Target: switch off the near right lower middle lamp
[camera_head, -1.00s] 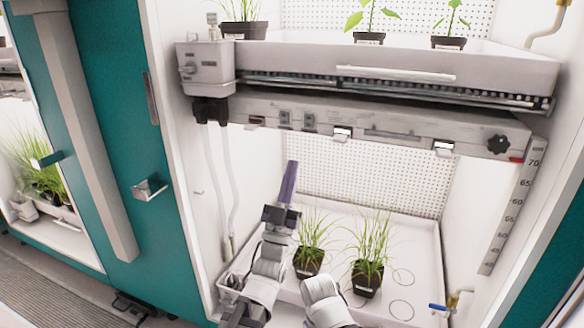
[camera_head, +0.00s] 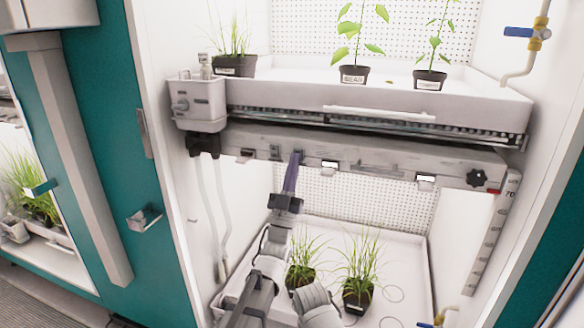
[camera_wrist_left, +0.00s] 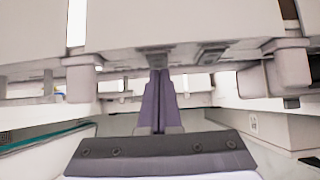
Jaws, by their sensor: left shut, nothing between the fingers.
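A grey lamp beam (camera_head: 390,158) runs under the upper shelf. Small dark switches sit on its front face; the left one (camera_head: 274,152) is clear of my gripper. My left gripper (camera_head: 294,158) is shut and empty, pointing up, with its purple fingertips at the right switch of this pair and covering it. I cannot tell whether they touch it. In the left wrist view the shut fingers (camera_wrist_left: 158,85) reach up to the underside of the beam. The switch positions cannot be read. My right gripper is out of view.
The upper tray (camera_head: 370,103) holds several potted plants. Two grass pots, a left one (camera_head: 300,275) and a right one (camera_head: 357,295), stand below beside my arm. A black knob (camera_head: 478,178) is at the beam's right end. A grey box (camera_head: 197,102) is at its left.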

